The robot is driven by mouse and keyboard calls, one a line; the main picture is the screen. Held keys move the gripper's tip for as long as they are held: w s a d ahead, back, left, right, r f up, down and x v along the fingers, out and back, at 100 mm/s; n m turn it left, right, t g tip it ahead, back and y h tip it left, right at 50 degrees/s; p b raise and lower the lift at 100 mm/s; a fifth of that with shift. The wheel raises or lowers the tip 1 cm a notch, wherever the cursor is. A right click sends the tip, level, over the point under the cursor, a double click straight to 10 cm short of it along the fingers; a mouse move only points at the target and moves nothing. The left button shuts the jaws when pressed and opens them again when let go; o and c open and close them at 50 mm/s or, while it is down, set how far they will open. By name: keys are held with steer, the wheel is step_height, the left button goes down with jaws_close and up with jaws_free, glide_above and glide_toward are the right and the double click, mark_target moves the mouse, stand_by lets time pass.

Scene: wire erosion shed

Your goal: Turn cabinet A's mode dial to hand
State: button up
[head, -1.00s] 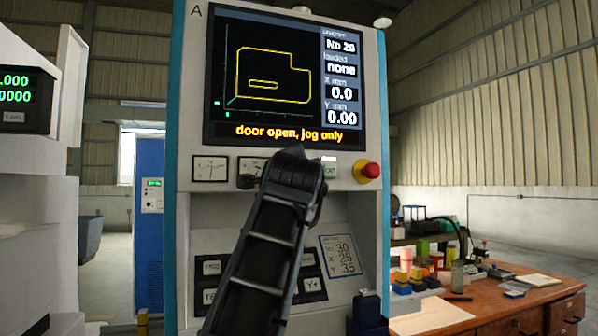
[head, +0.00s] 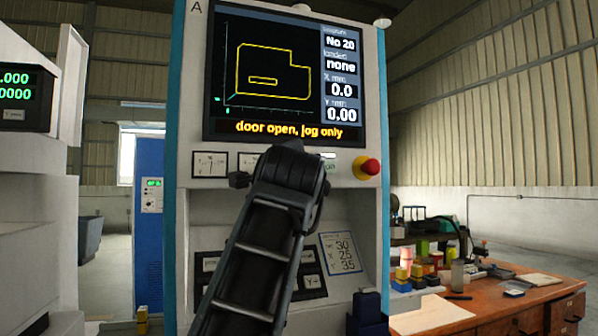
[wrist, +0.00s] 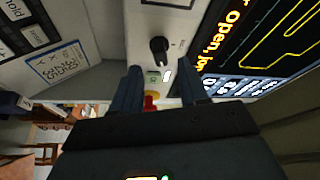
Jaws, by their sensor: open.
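Cabinet A (head: 185,100) stands in front of me with a screen reading "door open, jog only". In the wrist view, a black dial (wrist: 159,50) sits on the pale panel, ahead of my gripper (wrist: 160,75). The two blue-grey fingers are apart with nothing between them, and the dial shows past their tips; I see no contact. The dial's setting and labels are too small to read. In the head view my arm hides the dial and most of the gripper.
A red stop button (head: 367,167) sits right of my arm; it shows partly in the wrist view (wrist: 150,100). A small gauge (head: 210,164) is on the left. Jog keys (head: 312,282) lie below. A cluttered wooden bench (head: 480,312) stands at the right.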

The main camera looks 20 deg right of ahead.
steer(key=shift+v, duration=1.6)
steer(key=s+d+f+n+t+y, duration=0.1)
steer(key=s+f+n, duration=0.15)
steer(key=f, duration=0.45)
steer(key=s+d+f+n+t, duration=0.1)
steer(key=s+d+f+n, duration=0.1)
steer(key=f+n, duration=0.35)
steer(key=s+d+f+n+y, duration=0.1)
steer(key=s+f+n, duration=0.1)
steer(key=f, duration=0.6)
steer(key=s+d+f+n+y, duration=0.3)
steer(key=s+f+n, duration=0.5)
steer(key=s+f, duration=0.8)
steer(key=s+a+f+n+g+y, duration=0.1)
steer(key=s+f+g, duration=0.1)
steer(key=s+f, duration=0.45)
steer(key=s+f+n+g+y, duration=0.15)
steer(key=s+f, duration=0.25)
steer(key=s, duration=0.6)
steer(key=s+a+r+m+g, duration=0.1)
steer(key=s+a+g, duration=0.1)
steer(key=s, duration=1.4)
steer(key=shift+a+m, duration=0.35)
steer(key=shift+a, duration=0.1)
